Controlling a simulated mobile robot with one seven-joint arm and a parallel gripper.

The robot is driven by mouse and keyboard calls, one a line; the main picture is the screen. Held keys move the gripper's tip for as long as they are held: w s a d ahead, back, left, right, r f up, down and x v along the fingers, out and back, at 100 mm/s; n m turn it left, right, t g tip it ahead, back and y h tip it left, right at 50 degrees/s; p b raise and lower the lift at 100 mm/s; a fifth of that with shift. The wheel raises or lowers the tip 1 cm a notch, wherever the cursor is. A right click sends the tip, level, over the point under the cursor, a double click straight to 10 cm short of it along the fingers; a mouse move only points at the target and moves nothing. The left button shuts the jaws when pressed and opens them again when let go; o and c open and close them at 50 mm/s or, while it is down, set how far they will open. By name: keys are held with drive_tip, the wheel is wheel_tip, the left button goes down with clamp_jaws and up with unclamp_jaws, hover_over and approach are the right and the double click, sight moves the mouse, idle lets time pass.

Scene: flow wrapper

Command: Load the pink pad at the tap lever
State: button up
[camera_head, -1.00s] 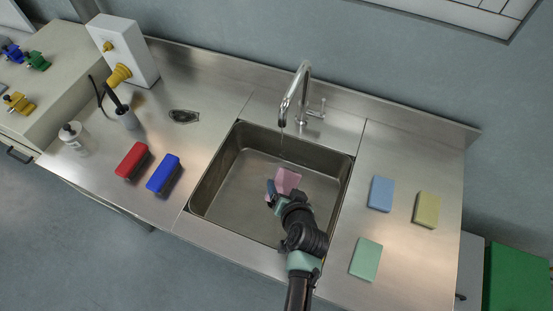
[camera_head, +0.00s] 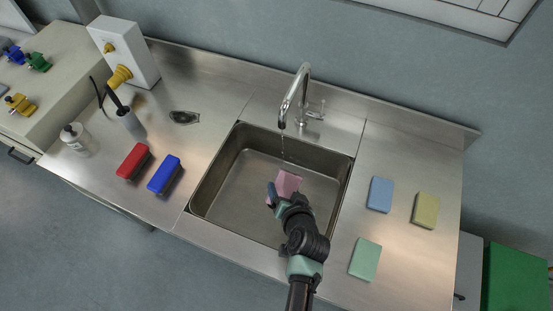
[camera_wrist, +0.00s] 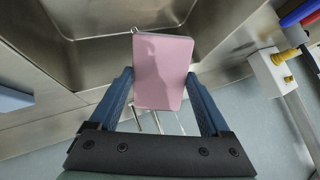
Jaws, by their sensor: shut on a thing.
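The pink pad (camera_head: 287,183) is in my gripper over the sink basin (camera_head: 228,193). In the wrist view the pink pad (camera_wrist: 162,72) sits between the two blue fingers. My gripper (camera_head: 274,195) is shut on it; the fingers also show in the wrist view (camera_wrist: 160,95). The tap (camera_head: 301,88) stands behind the basin, with its lever (camera_head: 318,108) on the right of its base. A thin stream of water (camera_head: 283,148) falls from the spout towards the pad; whether it lands on the pad is hard to tell.
Blue (camera_head: 380,194), yellow (camera_head: 425,210) and green (camera_head: 365,259) pads lie on the right counter. Red (camera_head: 133,161) and blue (camera_head: 164,174) brushes, a bottle (camera_head: 73,137) and a white box with a yellow nozzle (camera_head: 122,48) stand on the left. The basin rim surrounds my gripper.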

drive_tip(key=p+v, duration=0.3)
drive_tip(key=v, duration=0.2)
drive_tip(key=shift+s, duration=0.2)
idle(0.7)
